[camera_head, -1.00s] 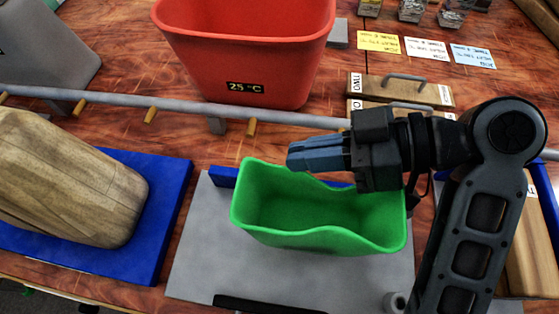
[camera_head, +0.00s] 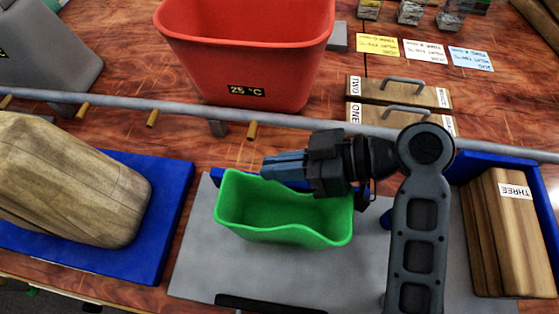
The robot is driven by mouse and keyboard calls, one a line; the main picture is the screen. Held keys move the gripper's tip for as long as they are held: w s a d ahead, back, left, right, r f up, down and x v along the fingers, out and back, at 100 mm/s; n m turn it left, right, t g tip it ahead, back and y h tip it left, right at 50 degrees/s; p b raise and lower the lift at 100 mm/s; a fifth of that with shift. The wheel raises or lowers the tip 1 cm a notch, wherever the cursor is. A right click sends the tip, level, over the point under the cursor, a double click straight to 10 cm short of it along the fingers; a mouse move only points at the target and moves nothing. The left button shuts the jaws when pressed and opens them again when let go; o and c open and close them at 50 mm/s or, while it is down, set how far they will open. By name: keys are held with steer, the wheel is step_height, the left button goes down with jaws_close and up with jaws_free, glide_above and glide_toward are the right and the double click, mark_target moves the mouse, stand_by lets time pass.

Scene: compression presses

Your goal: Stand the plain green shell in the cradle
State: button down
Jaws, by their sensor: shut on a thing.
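The plain green shell (camera_head: 285,217) is an open, trough-like piece with a wavy front rim, its opening facing up. It is over the grey plate (camera_head: 200,265) in the middle; I cannot tell whether it touches it. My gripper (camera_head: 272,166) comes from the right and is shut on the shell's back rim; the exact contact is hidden. Blue parts (camera_head: 386,219) show beside and behind the shell on the plate. They may belong to the cradle, but the shell and my gripper hide most of them.
A wooden form (camera_head: 70,180) lies on a blue base (camera_head: 172,205) at left. A grey rail (camera_head: 330,123) crosses behind. A red bin (camera_head: 245,55) and wooden blocks (camera_head: 400,93) stand beyond it. More blocks (camera_head: 510,235) sit in a blue tray (camera_head: 545,205) at right.

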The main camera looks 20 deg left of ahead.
steer(key=shift+f, duration=0.15)
steer(key=c, duration=1.2)
jaws_free()
steer(key=shift+c, duration=0.2)
steer(key=shift+r, duration=0.2)
steer(key=v, duration=1.2)
steer(key=shift+b, duration=0.4)
